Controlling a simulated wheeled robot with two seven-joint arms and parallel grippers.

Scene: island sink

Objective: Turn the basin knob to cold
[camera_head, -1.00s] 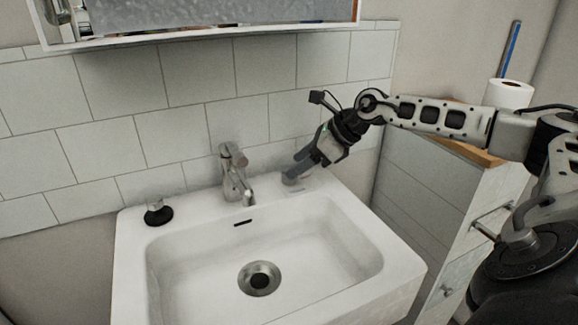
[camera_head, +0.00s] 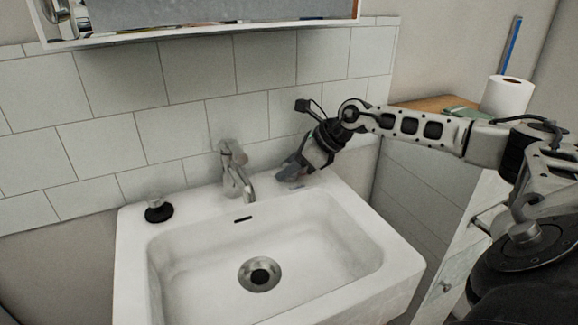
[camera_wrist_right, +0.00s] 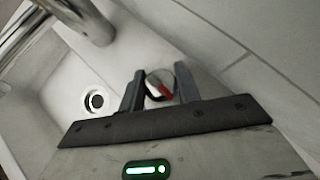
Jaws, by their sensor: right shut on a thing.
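The basin knob (camera_wrist_right: 160,84) is a small round metal cap with a red mark facing up in the right wrist view. My right gripper (camera_head: 289,172) reaches down to the basin's back right corner, right of the tap. In the right wrist view its two fingers (camera_wrist_right: 159,88) stand on either side of the knob and are shut on it. In the head view the fingers hide most of the knob. The white basin (camera_head: 397,246) also shows in the right wrist view (camera_wrist_right: 52,90). My left gripper is not in view.
The metal tap (camera_head: 234,175) stands left of my right gripper. A second knob with a black base (camera_head: 158,213) sits at the back left corner. The tiled wall (camera_head: 170,130) is close behind. A cabinet with a paper roll (camera_head: 507,95) stands to the right.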

